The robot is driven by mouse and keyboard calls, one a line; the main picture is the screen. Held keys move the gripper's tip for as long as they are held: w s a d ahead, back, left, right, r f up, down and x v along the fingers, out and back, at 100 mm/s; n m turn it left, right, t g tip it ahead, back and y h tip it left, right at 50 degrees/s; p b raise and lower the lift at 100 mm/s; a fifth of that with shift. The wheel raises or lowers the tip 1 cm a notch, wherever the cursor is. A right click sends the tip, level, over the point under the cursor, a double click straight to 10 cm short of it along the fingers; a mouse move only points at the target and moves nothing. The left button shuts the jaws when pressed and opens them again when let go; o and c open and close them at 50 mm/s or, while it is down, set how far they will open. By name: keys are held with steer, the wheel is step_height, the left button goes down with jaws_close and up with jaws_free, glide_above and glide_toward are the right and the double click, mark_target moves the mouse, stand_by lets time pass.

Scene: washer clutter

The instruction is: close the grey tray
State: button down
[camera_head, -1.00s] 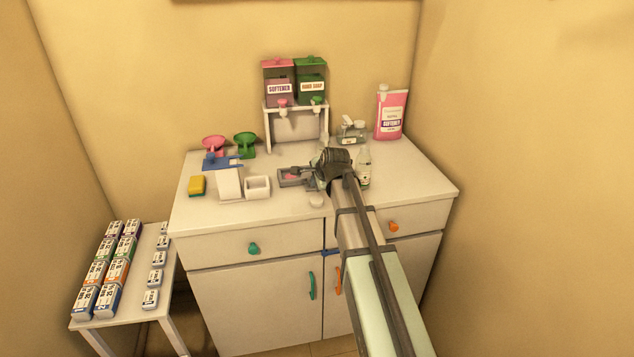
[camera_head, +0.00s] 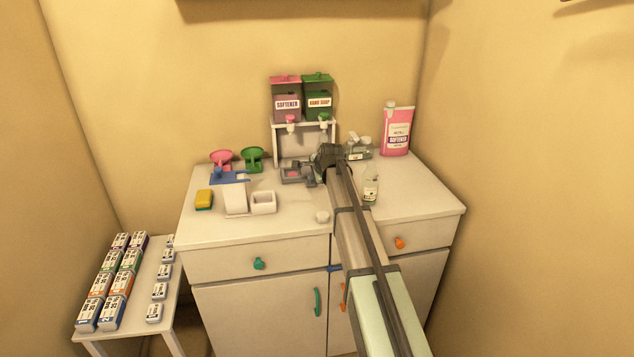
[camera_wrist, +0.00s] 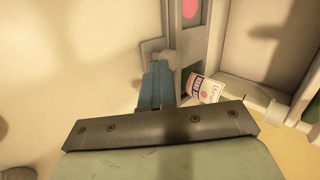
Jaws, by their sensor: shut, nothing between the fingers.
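The grey tray (camera_head: 286,179) is a small grey drawer-like piece with a pink patch inside. It lies on the counter at the front of the white dispenser stand (camera_head: 275,146). My gripper (camera_head: 317,175) is shut and empty at the tray's right side, low over the counter. In the wrist view, the blue-grey fingers (camera_wrist: 158,82) are together, their tips at a grey knob on a flat grey front piece (camera_wrist: 149,46). The tray (camera_wrist: 187,45) runs beyond it with the pink patch. Whether the fingertips touch the knob, I cannot tell. My wrist partly hides this spot in the head view.
A clear bottle (camera_head: 371,187) stands right of my arm. A white open box (camera_head: 263,203), a white block, a yellow sponge (camera_head: 204,199) and a blue scale with pink and green pans (camera_head: 229,178) stand to the left.

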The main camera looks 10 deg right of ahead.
steer(key=shift+w, duration=0.3)
